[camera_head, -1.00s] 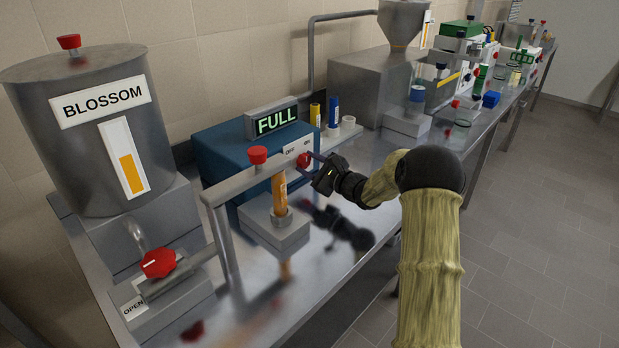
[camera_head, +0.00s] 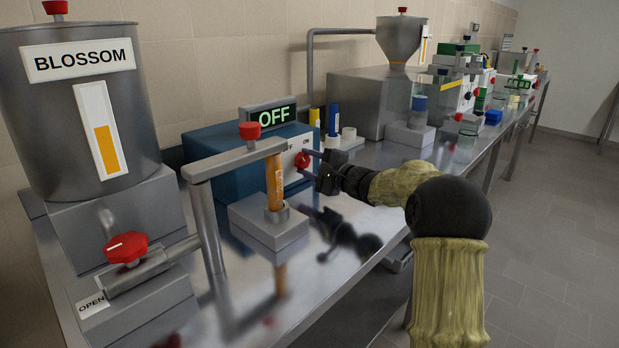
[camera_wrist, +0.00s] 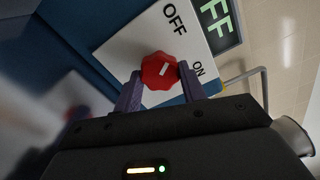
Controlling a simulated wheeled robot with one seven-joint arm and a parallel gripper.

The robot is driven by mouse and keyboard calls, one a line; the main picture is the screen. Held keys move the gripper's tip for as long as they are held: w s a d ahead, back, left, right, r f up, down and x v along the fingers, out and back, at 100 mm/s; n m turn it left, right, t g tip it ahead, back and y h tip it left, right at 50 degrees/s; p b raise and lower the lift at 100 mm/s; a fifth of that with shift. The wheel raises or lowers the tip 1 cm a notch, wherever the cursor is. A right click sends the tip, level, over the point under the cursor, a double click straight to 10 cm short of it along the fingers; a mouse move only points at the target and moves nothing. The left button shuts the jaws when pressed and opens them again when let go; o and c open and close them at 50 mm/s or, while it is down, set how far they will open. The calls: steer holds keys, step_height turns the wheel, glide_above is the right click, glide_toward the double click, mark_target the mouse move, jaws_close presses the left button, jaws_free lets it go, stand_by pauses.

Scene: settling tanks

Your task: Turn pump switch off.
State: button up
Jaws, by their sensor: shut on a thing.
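The pump switch is a red knob (camera_head: 302,159) on the white plate marked OFF and ON, on the front of the blue pump box (camera_head: 222,150). In the wrist view the knob (camera_wrist: 160,70) has a short white mark and sits between my two fingers. My gripper (camera_head: 309,164) is shut on the knob, one finger on each side, as the wrist view also shows (camera_wrist: 161,86). The display (camera_head: 271,116) on top of the box reads OFF in green. The head view partly hides the plate's lettering.
A metal frame with a red-capped post (camera_head: 250,131) and an orange-filled tube (camera_head: 275,185) stands in front of the box. The BLOSSOM tank (camera_head: 85,110) with its red valve knob (camera_head: 126,247) is at left. Small bottles (camera_head: 333,121) stand just behind my gripper.

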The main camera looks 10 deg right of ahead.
steer(key=shift+n+b, duration=0.4)
steer(key=shift+b, duration=0.1)
steer(key=o, duration=1)
steer(key=shift+d, duration=0.1)
steer(key=v, duration=1.6)
steer(key=shift+s+d+r+p, duration=0.1)
steer(key=shift+d+p, duration=0.05)
steer(key=shift+p, duration=0.25)
steer(key=shift+s+d, duration=0.15)
steer(key=shift+s, duration=0.4)
steer(key=shift+r, duration=0.1)
